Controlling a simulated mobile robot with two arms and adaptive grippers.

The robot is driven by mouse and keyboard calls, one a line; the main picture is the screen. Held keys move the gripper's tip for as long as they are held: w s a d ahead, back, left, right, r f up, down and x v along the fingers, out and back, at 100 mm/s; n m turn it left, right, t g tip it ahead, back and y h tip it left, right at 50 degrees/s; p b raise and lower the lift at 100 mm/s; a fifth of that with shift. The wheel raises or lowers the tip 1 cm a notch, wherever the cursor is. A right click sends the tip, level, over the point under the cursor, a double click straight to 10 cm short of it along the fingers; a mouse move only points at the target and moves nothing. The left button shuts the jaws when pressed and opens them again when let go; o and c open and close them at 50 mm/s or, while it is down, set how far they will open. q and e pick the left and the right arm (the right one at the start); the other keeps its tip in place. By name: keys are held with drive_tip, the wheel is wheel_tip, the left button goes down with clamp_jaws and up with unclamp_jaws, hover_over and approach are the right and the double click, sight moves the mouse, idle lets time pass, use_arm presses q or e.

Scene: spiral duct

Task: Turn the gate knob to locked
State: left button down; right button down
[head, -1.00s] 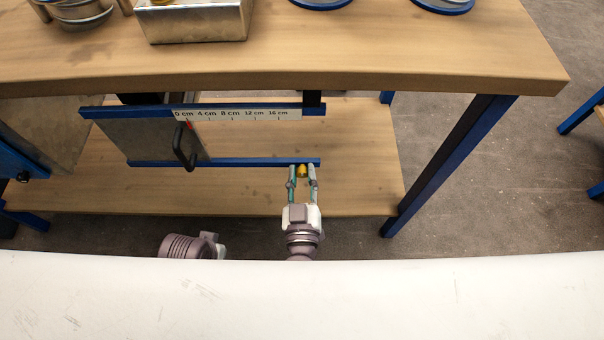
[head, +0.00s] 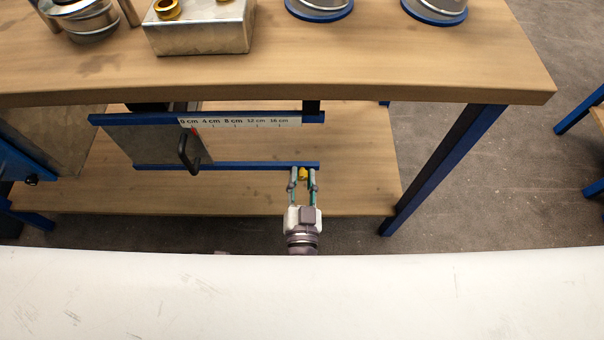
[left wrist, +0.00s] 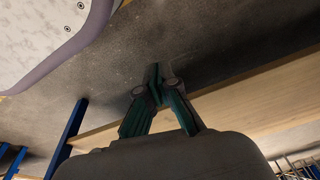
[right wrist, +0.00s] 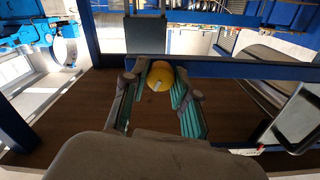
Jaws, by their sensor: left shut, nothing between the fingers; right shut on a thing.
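The yellow gate knob (head: 303,173) sits near the right end of the lower blue rail (head: 230,166) of the sliding gate. My right gripper (head: 303,180) is shut on the knob, one finger on each side. In the right wrist view the round yellow knob (right wrist: 159,77) shows a pale mark on its face, between the fingertips (right wrist: 160,80). The grey gate plate (head: 150,140) with its black handle (head: 189,154) stands at the left of the rails. My left gripper (left wrist: 156,80) is shut and empty over the floor; it is hidden in the head view.
A scale strip (head: 240,123) lies along the upper blue rail. The wooden bench top (head: 330,70) overhangs the gate and bears a metal box (head: 200,35) and round duct parts (head: 319,8). A blue table leg (head: 445,170) stands at right.

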drive_tip(key=shift+m, duration=1)
drive_tip(key=shift+m+p, duration=0.35)
drive_tip(key=shift+m, duration=0.55)
drive_tip(key=m, duration=0.2)
drive_tip(key=shift+m, duration=0.3)
drive_tip(key=m, duration=0.3)
drive_tip(key=shift+f, duration=0.1)
use_arm(q)
drive_tip(key=shift+s+f, duration=0.3)
drive_tip(key=shift+f, duration=0.3)
drive_tip(key=shift+s+f, duration=0.3)
drive_tip(key=shift+f, duration=0.3)
use_arm(e)
drive_tip(key=shift+m, duration=0.7)
use_arm(q)
drive_tip(key=shift+s, duration=0.1)
drive_tip(key=shift+a, duration=0.1)
use_arm(e)
drive_tip(key=c, duration=0.9)
unclamp_jaws()
drive_tip(key=shift+d, duration=0.1)
